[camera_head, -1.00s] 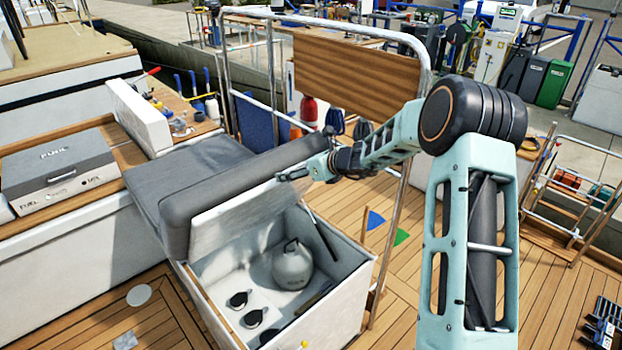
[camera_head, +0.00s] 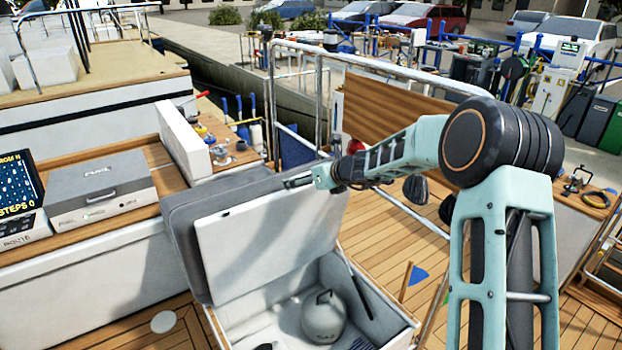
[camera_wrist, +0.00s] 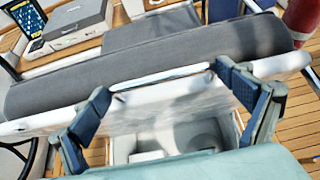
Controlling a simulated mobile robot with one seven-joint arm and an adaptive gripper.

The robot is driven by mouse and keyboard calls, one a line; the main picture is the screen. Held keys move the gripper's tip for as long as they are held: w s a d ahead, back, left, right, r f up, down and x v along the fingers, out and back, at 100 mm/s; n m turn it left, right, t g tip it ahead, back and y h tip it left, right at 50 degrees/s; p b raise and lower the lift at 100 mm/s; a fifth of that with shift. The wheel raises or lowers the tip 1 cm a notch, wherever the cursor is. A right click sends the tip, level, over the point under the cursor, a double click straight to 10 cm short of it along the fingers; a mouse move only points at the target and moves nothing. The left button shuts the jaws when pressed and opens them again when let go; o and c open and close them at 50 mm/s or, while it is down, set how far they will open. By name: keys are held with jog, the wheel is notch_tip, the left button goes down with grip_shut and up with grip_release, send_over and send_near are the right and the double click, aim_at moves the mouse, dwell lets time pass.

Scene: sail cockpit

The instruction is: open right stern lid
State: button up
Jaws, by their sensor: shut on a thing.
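The right stern lid (camera_head: 262,243) stands raised and steeply tilted, its white underside facing me and a grey cushion (camera_head: 190,225) on its other side. My gripper (camera_head: 298,182) is at the lid's upper edge. In the wrist view, the fingers of my gripper (camera_wrist: 162,78) are around a white strip at the lid's edge; the lid's cushion (camera_wrist: 150,75) stretches across behind them. The open locker (camera_head: 375,310) below the lid shows a round grey jug (camera_head: 323,316). The exact contact of the fingertips is too small to tell in the head view.
A grey fuel box (camera_head: 98,188) sits on the left bench beside a screen (camera_head: 20,185). A metal rail with a wooden panel (camera_head: 395,108) stands behind the lid. Plank deck (camera_head: 390,240) lies open to the right of the locker.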

jog(key=shift+a+r, duration=0.15)
jog(key=shift+r, duration=0.1)
jog(key=o, duration=1.3)
jog(key=shift+c, duration=0.2)
jog(key=shift+o, duration=0.6)
jog(key=shift+s, duration=0.1)
jog(key=v, duration=1.2)
